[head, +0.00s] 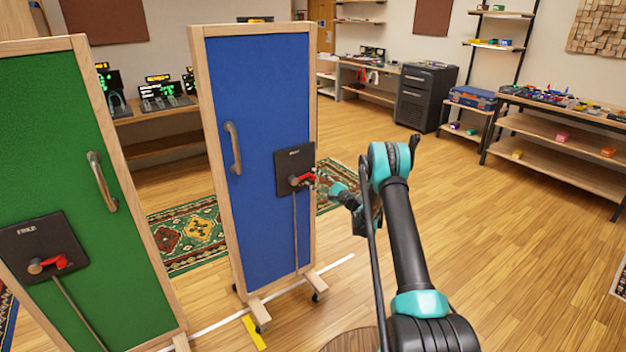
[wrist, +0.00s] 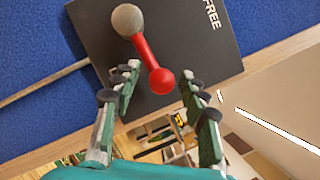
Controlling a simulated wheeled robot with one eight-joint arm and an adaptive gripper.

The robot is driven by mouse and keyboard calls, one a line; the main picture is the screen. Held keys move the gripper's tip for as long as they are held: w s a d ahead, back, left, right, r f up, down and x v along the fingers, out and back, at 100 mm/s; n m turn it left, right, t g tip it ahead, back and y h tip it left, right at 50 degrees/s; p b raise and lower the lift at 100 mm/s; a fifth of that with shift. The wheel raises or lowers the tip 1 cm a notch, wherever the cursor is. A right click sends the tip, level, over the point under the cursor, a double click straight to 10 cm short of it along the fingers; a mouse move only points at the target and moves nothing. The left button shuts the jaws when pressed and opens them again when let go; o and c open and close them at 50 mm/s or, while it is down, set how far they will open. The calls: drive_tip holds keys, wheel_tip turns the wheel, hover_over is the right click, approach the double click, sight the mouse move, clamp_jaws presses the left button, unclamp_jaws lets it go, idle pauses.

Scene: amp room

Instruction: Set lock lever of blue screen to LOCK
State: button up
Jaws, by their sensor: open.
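The blue screen (head: 262,90) stands upright in a wooden frame. A black plate (head: 290,160) is on its right side. The lock lever (head: 303,179) on it is red with a grey round hub, and in the head view it points right. In the wrist view the lever's red rod and ball end (wrist: 161,80) show with the grey hub above left. The plate there (wrist: 185,35) reads "FREE". My gripper (head: 320,180) is at the lever from the right. In the wrist view my gripper (wrist: 158,88) is open, its fingers on either side of the ball end, apparently not clamped.
A green screen (head: 60,130) with its own red lever (head: 52,263) stands at left. The blue screen has a grey handle (head: 233,148) and wheeled feet (head: 318,287). Shelves (head: 560,155) line the right wall. Wooden floor is clear at right.

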drive_tip(key=v, duration=1.1)
drive_tip(key=shift+s, duration=0.1)
drive_tip(key=s+a+r+n+g+h, duration=0.2)
drive_tip(key=s+r+n+g+h, duration=0.15)
drive_tip(key=s+r, duration=0.4)
drive_tip(key=s+a+r+n+g+h, duration=0.2)
drive_tip(key=s+r+n+h, duration=0.15)
drive_tip(key=s, duration=0.65)
drive_tip(key=s+d+f+n+g+h, duration=0.1)
drive_tip(key=s+d+n+h, duration=0.1)
drive_tip(key=s, duration=0.9)
drive_tip(key=s+d+f+n+h, duration=0.1)
drive_tip(key=s+d+n+h, duration=0.1)
drive_tip(key=s+d+h, duration=0.2)
drive_tip(key=s+d+f+n+g+h, duration=0.1)
drive_tip(key=s+d+n+h, duration=0.2)
drive_tip(key=s+d, duration=0.5)
drive_tip(key=s, duration=1)
drive_tip(key=shift+f+g, duration=0.25)
drive_tip(key=shift+g, duration=0.1)
